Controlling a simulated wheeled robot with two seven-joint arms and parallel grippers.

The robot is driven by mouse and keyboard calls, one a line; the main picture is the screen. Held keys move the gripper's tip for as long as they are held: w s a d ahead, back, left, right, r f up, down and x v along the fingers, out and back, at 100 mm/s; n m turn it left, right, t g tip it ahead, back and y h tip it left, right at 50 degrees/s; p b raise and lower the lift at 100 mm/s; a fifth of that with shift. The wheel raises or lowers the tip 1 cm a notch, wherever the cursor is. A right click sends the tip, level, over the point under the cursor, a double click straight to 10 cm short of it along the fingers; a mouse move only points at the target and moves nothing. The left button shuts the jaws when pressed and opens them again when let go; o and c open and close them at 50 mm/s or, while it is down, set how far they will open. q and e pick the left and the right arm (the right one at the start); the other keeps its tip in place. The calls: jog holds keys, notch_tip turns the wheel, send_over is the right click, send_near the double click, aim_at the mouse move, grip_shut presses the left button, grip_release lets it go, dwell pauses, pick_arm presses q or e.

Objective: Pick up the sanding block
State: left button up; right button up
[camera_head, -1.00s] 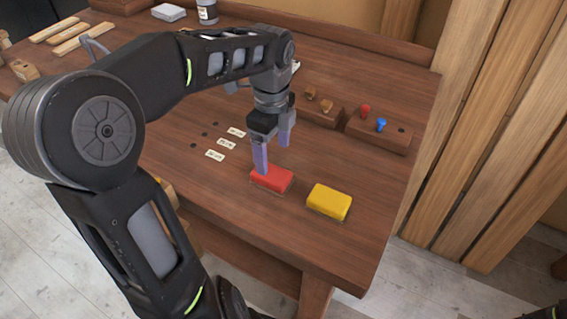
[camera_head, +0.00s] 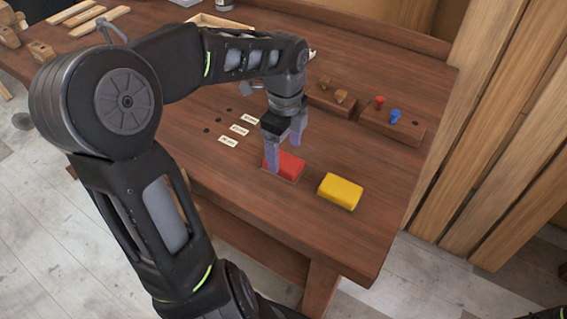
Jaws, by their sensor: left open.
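Two block-shaped pieces lie on the wooden workbench (camera_head: 240,200): a red block (camera_head: 291,167) with a brownish lower edge, and a yellow block (camera_head: 341,191) to its right. Both could be sanding blocks; the frames carry no label to tell. My left gripper (camera_head: 284,153) is open and points down at the red block. One finger is at the block's left end and the other is at its far side. Whether the fingers touch it, I cannot tell. The left finger hides part of the red block. My right gripper is not in view.
Two wooden holders stand behind, one with brown knobs (camera_head: 340,96), one with red and blue pegs (camera_head: 395,117). Small white labels (camera_head: 239,130) lie left of the gripper. Wooden strips (camera_head: 85,15) lie at the back left. The bench is clear around the yellow block.

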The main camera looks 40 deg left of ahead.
aim_at(283, 160)
pick_arm(q)
notch_tip(283, 160, down, 4)
jog(key=shift+a+f, duration=0.15)
dwell(0.6)
jog(key=c, duration=1.5)
